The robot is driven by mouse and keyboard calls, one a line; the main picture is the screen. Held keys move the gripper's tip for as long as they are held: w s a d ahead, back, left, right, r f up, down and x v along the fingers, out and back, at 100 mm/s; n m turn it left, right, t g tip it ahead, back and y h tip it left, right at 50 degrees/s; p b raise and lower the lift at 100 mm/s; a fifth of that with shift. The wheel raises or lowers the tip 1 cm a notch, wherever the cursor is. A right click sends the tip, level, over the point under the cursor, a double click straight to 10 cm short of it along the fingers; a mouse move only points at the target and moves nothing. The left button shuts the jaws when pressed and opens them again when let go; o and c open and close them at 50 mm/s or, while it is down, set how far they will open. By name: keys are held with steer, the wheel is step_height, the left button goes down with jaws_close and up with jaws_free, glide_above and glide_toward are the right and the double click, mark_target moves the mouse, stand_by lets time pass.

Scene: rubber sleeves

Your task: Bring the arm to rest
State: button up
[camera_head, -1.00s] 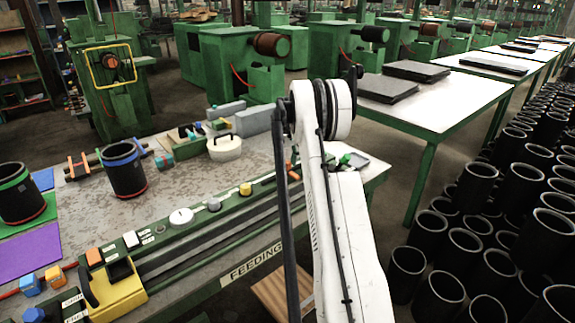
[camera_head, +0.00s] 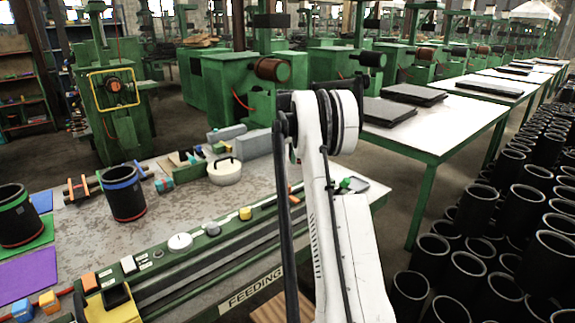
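My white arm (camera_head: 345,230) rises from the bottom middle of the head view, with its round joint (camera_head: 338,122) at the top. A dark link runs down its left side. My gripper is not visible in this view, so its state and whether it holds anything are hidden. A black sleeve with a blue top band (camera_head: 125,195) stands upright on the worktable (camera_head: 85,225). Another black sleeve (camera_head: 17,216) stands at the left edge on a green mat.
A white lidded pot (camera_head: 224,171) and grey blocks stand behind the table's controls. A yellow box (camera_head: 112,308) is at the front. A white-topped table (camera_head: 430,130) and many black sleeves (camera_head: 465,270) are to the right. Green machines fill the back.

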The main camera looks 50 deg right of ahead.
stand_by(0.4)
steer(key=a+r+t, duration=0.1)
steer(key=a+r, duration=0.9)
steer(key=a, duration=0.6)
steer(key=s+a+r+t, duration=0.1)
steer(key=s+a+r, duration=0.15)
steer(key=a, duration=0.55)
steer(key=s+a+r+n+t+h, duration=0.15)
steer(key=s+a, duration=0.25)
steer(key=a, duration=0.4)
steer(key=s+a+r+m+t, duration=0.1)
steer(key=s+a+r, duration=0.25)
steer(key=a, duration=0.45)
steer(key=s+a+f+t, duration=0.1)
steer(key=s+a+f, duration=0.2)
steer(key=s+a, duration=0.2)
steer(key=s+a+f+y, duration=0.1)
steer(key=s+a+f, duration=0.2)
steer(key=s+a, duration=0.3)
steer(key=s+a+f+n+t, duration=0.1)
steer(key=s+a+f, duration=0.3)
steer(key=s, duration=0.5)
steer(key=shift+a+t, duration=0.35)
steer(key=shift+a, duration=0.3)
